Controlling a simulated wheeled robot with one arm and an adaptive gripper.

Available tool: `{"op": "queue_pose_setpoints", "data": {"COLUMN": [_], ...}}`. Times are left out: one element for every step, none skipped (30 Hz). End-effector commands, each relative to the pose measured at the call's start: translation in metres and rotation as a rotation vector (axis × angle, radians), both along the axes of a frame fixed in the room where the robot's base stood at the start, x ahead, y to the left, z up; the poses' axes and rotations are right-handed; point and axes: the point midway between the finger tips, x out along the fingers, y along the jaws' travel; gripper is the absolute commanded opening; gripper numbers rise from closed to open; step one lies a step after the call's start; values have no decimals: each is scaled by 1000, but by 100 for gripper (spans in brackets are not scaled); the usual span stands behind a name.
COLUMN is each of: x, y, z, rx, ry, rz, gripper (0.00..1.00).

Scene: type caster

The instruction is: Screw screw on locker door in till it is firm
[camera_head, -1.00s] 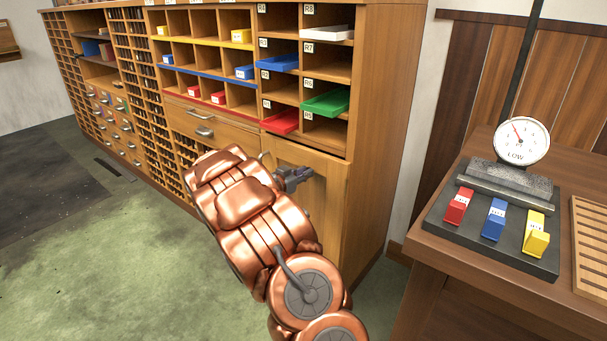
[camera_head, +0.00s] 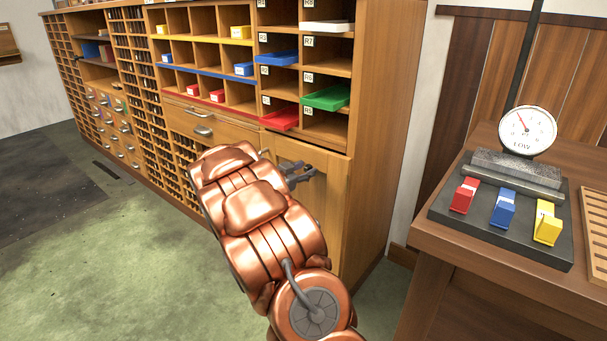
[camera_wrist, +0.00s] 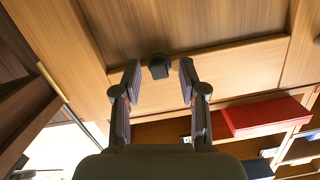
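The locker door (camera_head: 328,212) is a wooden panel at the lower right end of the cabinet, mostly behind my copper arm in the head view. The door (camera_wrist: 180,22) fills the upper part of the wrist view. A small dark screw head (camera_wrist: 159,67) stands out from the wood near the panel's edge. My gripper (camera_wrist: 159,70) is open, with one finger on each side of the screw and visible gaps between. The gripper also shows close to the door in the head view (camera_head: 303,174). The screw cannot be made out there.
Above the door, cubbyholes hold a red tray (camera_head: 281,118), a green tray (camera_head: 326,97) and a blue tray (camera_head: 277,57). A table (camera_head: 450,240) at right bears a dial gauge (camera_head: 527,130) and red, blue and yellow boxes. The green floor (camera_head: 110,250) at left is clear.

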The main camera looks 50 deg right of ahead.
Motion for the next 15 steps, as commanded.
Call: {"op": "queue_pose_setpoints", "data": {"x": [0, 0, 0, 0, 0, 0, 0, 0, 0, 0, 0, 0, 0, -1, -1], "y": [0, 0, 0, 0, 0, 0, 0, 0, 0, 0, 1, 3, 4, 6, 9], "z": [0, 0, 0, 0, 0, 0, 0, 0, 0, 0, 0, 0, 1, 1, 2], "rx": [0, 0, 0, 0, 0, 0, 0, 0, 0, 0, 0, 0, 0, 0, 0], "ry": [0, 0, 1, 1, 1, 1, 1, 1, 1, 1, 1, 1, 1, 1, 1], "rz": [0, 0, -1, -1, -1, -1, -1, -1, -1, -1, -1, 0, 0, 0, -1], "gripper": [49, 49, 49, 49, 49, 49, 49, 49, 49, 49, 49, 49, 49, 49, 49]}}
